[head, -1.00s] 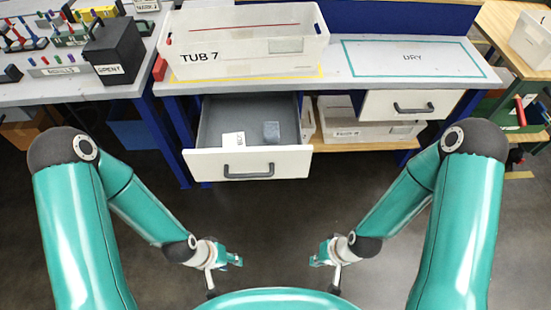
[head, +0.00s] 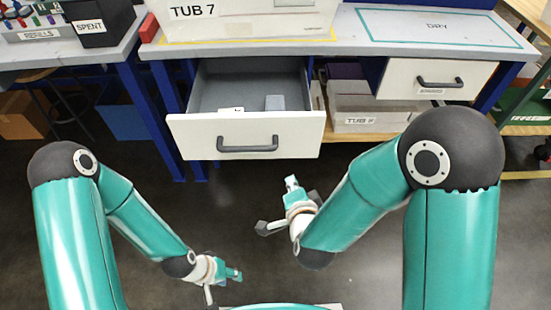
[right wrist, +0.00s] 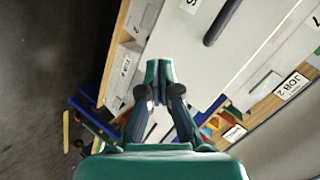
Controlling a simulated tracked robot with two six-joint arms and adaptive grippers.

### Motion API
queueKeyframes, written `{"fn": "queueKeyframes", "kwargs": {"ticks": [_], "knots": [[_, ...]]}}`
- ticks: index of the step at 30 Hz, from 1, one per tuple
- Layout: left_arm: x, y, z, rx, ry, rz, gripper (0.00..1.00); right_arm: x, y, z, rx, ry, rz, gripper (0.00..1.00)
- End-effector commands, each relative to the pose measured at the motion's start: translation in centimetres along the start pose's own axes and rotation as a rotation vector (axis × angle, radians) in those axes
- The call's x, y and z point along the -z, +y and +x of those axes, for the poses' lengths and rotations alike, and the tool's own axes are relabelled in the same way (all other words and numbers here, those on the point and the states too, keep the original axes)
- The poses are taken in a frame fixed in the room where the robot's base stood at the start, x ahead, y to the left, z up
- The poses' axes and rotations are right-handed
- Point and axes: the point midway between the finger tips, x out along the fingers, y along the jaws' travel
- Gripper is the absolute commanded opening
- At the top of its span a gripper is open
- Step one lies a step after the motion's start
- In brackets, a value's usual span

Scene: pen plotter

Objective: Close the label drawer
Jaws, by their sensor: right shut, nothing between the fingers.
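The label drawer (head: 190,136) under the bench is pulled open in the head view. It has a white front, a dark bar handle and a grey inside holding a white card (head: 231,110) and a grey block (head: 275,103). My right gripper (head: 291,183) is shut and empty, below and in front of the drawer's right part, apart from it in the picture. Its closed fingers (right wrist: 158,72) also show in the right wrist view, near a white panel with a dark handle; I cannot tell which drawer that is. My left gripper (head: 236,274) hangs low near my base; its opening is unclear.
A closed drawer (head: 390,77) sits to the right under the bench. A tub labelled TUB 7 (head: 255,25) stands on the bench top above the open drawer. A shelf bin (head: 362,121) lies right of the drawer. The floor before the drawer is clear.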

Motion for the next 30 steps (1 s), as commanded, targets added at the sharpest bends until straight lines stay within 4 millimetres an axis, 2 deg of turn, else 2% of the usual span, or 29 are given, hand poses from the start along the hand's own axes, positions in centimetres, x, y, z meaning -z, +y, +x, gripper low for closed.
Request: {"fn": "queueKeyframes", "kwargs": {"ticks": [1,3,6,10,13,17,23,30], "knots": [[0.0,-1.3,3.7,0.000,0.000,0.000,0.40,-1.3,0.3,0.7,0.082,0.043,0.064,0.00],[0.1,-2.0,5.7,0.000,0.000,0.000,0.40,-1.6,-1.2,0.0,0.183,0.101,0.164,0.00],[0.1,-2.8,7.8,0.000,0.000,0.000,0.40,-1.8,-2.7,-1.4,0.307,0.154,0.284,0.00],[0.1,-3.4,9.3,0.000,0.001,0.000,0.40,-1.9,-4.0,-3.0,0.414,0.190,0.387,0.00],[0.1,-3.5,9.6,0.000,0.001,0.000,0.40,-1.7,-4.6,-3.6,0.455,0.203,0.428,0.00],[0.1,-3.2,9.0,0.000,0.001,0.000,0.40,-1.3,-5.3,-3.3,0.465,0.208,0.441,0.00],[0.1,-2.6,7.3,0.000,0.001,0.000,0.40,-0.2,-6.6,-0.8,0.462,0.210,0.441,0.00],[0.1,-1.8,4.8,0.000,0.001,0.000,0.40,1.2,-8.6,3.6,0.462,0.209,0.440,0.00]]}}
